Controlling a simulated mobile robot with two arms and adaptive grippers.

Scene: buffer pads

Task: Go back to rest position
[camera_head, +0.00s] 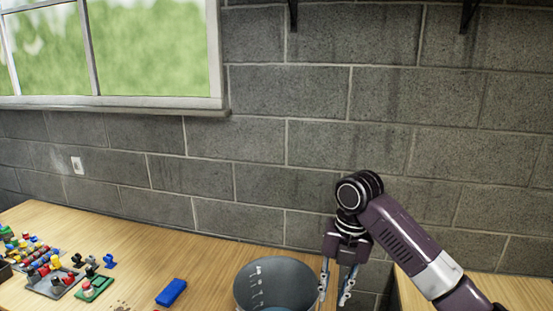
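My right gripper (337,290) hangs pointing down at the right side of the dark grey round container (277,287). Its two fingers are apart, with nothing visible between them. One finger overlaps the container's right edge in the picture; I cannot tell whether they touch. My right arm comes in from the lower right. My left gripper is not in view.
A blue block (171,292) lies on the wooden table (140,260) left of the container. Several small coloured parts sit on the table at far left. A second wooden surface (520,291) is at right, past a gap. A block wall stands behind.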

